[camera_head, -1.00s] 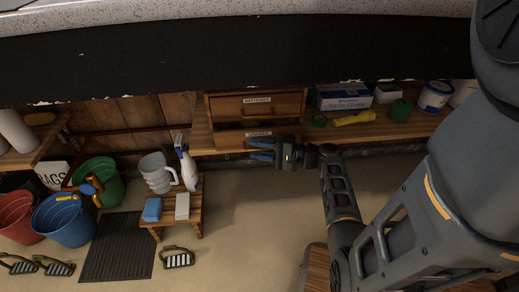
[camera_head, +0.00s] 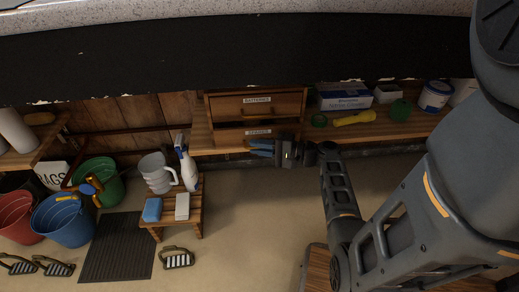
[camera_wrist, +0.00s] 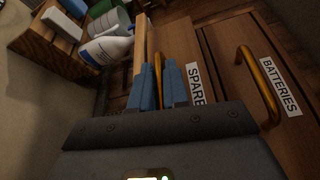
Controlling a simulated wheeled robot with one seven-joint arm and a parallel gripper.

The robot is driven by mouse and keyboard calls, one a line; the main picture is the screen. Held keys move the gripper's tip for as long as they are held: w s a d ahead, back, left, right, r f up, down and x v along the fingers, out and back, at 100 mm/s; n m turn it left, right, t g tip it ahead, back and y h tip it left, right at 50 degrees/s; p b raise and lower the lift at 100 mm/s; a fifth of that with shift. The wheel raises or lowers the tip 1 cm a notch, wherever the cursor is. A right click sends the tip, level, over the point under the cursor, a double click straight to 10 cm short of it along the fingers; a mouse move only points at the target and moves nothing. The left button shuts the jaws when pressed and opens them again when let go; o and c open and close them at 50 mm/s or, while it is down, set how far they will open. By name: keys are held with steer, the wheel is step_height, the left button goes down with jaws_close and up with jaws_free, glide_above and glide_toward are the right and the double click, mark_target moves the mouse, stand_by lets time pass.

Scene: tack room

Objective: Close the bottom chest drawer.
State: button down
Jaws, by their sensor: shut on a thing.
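The wooden chest has a top drawer (camera_head: 240,106) labelled BATTERIES and a bottom drawer (camera_head: 228,137) labelled SPARES. The bottom drawer's front stands slightly out, with a thin dark gap above it. My gripper (camera_head: 252,147) is at the front of the bottom drawer, its blue fingers pointing left across it. In the wrist view the two fingers of my gripper (camera_wrist: 160,78) are close together beside the SPARES label (camera_wrist: 195,82), at the handle's place.
A small slatted stool (camera_head: 160,219) with a jug (camera_head: 157,172), a spray bottle (camera_head: 187,168) and blocks stands left of the chest. A shelf (camera_head: 370,131) with a flashlight (camera_head: 353,118) and cans is on the right. The floor below the gripper is clear.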

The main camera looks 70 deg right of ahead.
steer(key=d, duration=0.1)
steer(key=w+d, duration=0.1)
steer(key=d, duration=0.1)
steer(key=shift+w+d+b, duration=0.15)
steer(key=shift+d+b, duration=0.05)
steer(key=shift+b, duration=0.2)
steer(key=c, duration=1.2)
jaws_free()
steer(key=s+p, duration=0.1)
steer(key=s, duration=0.6)
steer(key=shift+s+r+p, duration=0.3)
steer(key=shift+s+p, duration=0.05)
